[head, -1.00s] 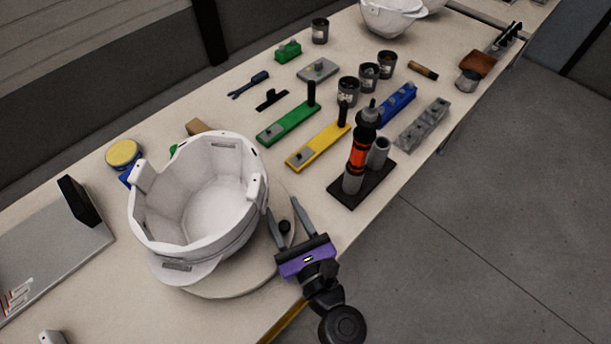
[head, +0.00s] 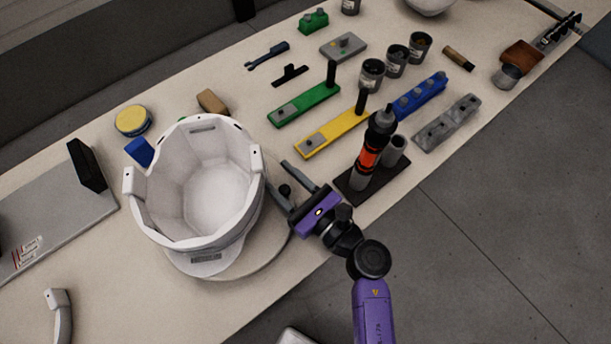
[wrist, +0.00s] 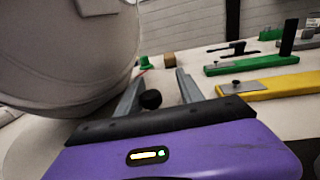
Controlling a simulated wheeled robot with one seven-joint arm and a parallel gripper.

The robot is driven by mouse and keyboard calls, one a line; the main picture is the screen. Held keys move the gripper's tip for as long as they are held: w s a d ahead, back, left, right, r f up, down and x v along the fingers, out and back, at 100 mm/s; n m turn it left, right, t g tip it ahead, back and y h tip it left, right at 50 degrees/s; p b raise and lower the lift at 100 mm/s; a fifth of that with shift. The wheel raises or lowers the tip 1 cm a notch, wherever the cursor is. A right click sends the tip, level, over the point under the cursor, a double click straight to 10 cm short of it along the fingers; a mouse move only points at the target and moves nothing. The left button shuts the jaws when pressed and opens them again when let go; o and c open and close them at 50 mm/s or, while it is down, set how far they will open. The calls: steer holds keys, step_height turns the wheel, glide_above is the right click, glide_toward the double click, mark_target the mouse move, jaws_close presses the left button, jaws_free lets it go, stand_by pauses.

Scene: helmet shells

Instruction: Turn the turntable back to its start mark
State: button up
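The turntable (head: 262,256) is a pale round disc on the bench, mostly covered by a white helmet shell (head: 222,190) that sits on it, brim toward the near side. A black ball knob (head: 284,190) stands at the disc's right side; it also shows in the wrist view (wrist: 150,98). My purple gripper (head: 276,173) reaches in from the right with its two grey fingers apart, one on each side of the knob. In the wrist view a gap shows between the knob and the right finger; contact with the left finger is unclear. I cannot make out a start mark.
Yellow (head: 320,142) and green (head: 290,110) strips lie behind. A grey panel (head: 45,225) lies left, with a yellow-lidded tin (head: 133,120) beyond. The bench front is mostly clear.

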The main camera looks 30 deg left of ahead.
mark_target(276, 171)
steer(key=a+n+g, duration=0.1)
steer(key=w+a+n+g, duration=0.1)
steer(key=g, duration=0.1)
steer(key=w+a+n+g+b, duration=0.1)
steer(key=shift+g+y, duration=0.3)
steer(key=d+b, duration=0.1)
steer(key=d, duration=0.6)
steer(key=shift+w+d, duration=0.15)
steer(key=shift+d, duration=0.25)
steer(key=shift+d, duration=0.2)
